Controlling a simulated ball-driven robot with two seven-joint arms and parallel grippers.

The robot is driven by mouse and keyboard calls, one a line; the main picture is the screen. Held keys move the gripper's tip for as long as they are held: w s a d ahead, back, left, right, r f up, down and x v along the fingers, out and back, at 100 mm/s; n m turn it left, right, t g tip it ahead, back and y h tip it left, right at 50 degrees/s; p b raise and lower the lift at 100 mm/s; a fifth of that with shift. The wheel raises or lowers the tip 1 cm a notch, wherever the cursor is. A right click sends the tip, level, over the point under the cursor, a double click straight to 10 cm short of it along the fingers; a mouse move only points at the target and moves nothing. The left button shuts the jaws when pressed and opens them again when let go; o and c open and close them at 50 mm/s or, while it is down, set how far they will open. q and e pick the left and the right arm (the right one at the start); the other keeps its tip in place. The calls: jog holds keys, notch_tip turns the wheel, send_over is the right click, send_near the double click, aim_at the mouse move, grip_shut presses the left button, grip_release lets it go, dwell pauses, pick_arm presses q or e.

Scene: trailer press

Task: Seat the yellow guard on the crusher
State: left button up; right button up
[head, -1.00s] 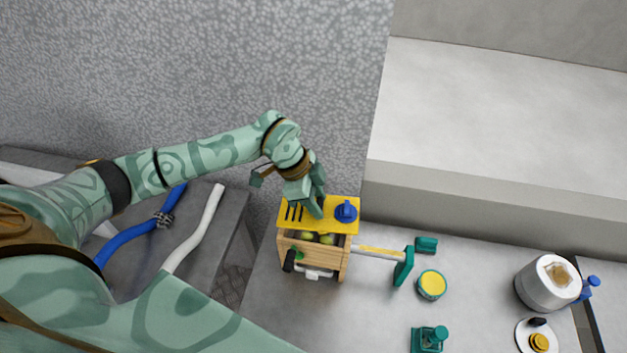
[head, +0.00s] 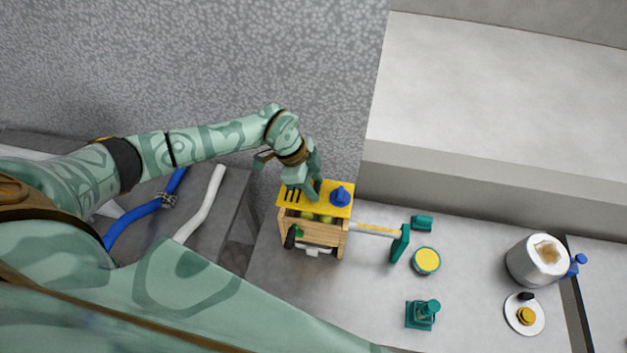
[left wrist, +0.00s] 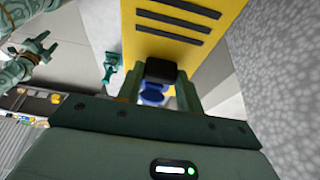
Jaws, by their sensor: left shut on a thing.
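The yellow guard (head: 320,202) is a flat plate with black slots and a blue knob (head: 341,196). It lies over the back part of the crusher (head: 322,236), a wooden box with green fruit showing in front of the plate. I cannot tell whether it rests on the box or hovers just above. My left gripper (head: 310,194) is shut on the guard. In the left wrist view the slotted guard (left wrist: 185,32) has a black grip (left wrist: 160,71) between the fingers. My right gripper (left wrist: 40,47) shows small at the left there, empty, its fingers apart.
A shaft with a green crank plate (head: 400,243) sticks out right of the crusher. A yellow-topped green jar (head: 426,261), a green device (head: 422,314), a white pot (head: 538,260) and a plate (head: 524,314) stand on the grey bench. A wall rises behind.

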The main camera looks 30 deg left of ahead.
pick_arm(q)
notch_tip(320, 180, down, 5)
jog(key=shift+r+b, duration=0.1)
jog(key=shift+b, duration=0.95)
jog(key=shift+f, duration=0.4)
jog(key=shift+f, duration=0.3)
jog(key=o, duration=0.9)
jog(key=shift+o, duration=0.2)
jog(key=shift+r, duration=0.1)
jog(key=b+v, duration=0.1)
jog(key=v, duration=1.5)
